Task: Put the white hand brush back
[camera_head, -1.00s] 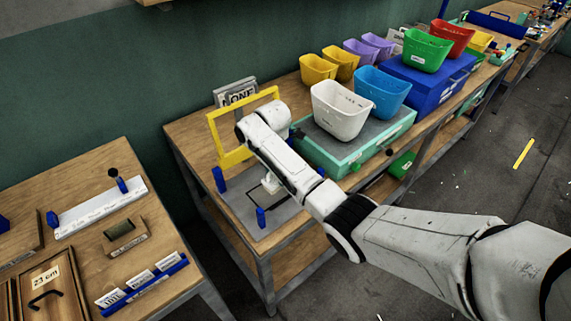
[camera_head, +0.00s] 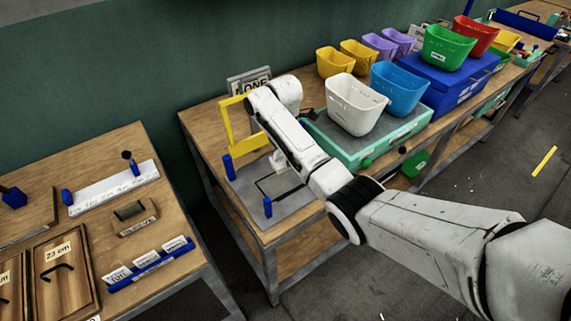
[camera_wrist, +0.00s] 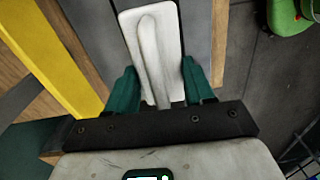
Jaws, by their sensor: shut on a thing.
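The white hand brush (camera_wrist: 153,45) lies lengthwise between the green fingers of my gripper (camera_wrist: 160,90) in the wrist view. Both fingers press against its sides, and its raised handle runs down the middle toward the gripper's dark crossbar. Its bristles are hidden. In the head view my arm covers most of the gripper; a small white piece (camera_head: 278,161) shows just left of the arm, above the grey mat (camera_head: 262,214). I cannot tell whether it is the brush or part of the gripper.
A yellow frame (camera_head: 229,122) stands close left of my arm, also in the wrist view (camera_wrist: 62,58). Blue posts (camera_head: 229,167) edge the mat. A teal tray (camera_head: 345,150) with white (camera_head: 354,105) and blue bins (camera_head: 398,90) stands to the right. A DONE sign (camera_head: 258,76) is behind.

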